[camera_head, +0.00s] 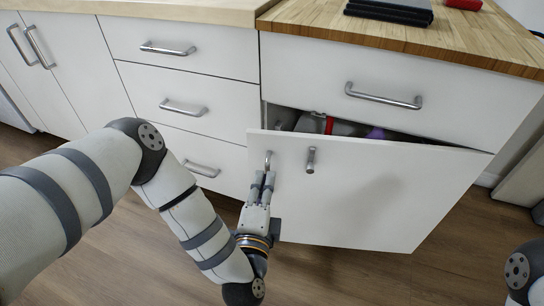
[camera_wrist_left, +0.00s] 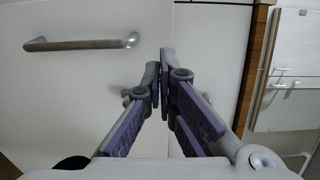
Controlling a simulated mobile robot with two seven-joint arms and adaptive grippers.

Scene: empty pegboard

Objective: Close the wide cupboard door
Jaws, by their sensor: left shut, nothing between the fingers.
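The wide cupboard door (camera_head: 375,195) is a white panel below the right-hand top drawer. It stands ajar, with a dark gap along its top edge. A metal handle (camera_head: 310,160) sits on its upper left part. My left gripper (camera_head: 264,176) is shut and empty, with its fingertips at the door's upper left side, just below a second small metal piece; I cannot tell whether they touch the door. In the left wrist view the shut fingers (camera_wrist_left: 163,60) point at white panels. My right gripper is out of view.
White drawers with bar handles (camera_head: 183,107) stand left of the door. Red, white and purple items (camera_head: 340,128) show inside the gap. A wooden countertop (camera_head: 410,40) carries dark flat objects (camera_head: 390,11). Wooden floor (camera_head: 340,280) is clear below the door.

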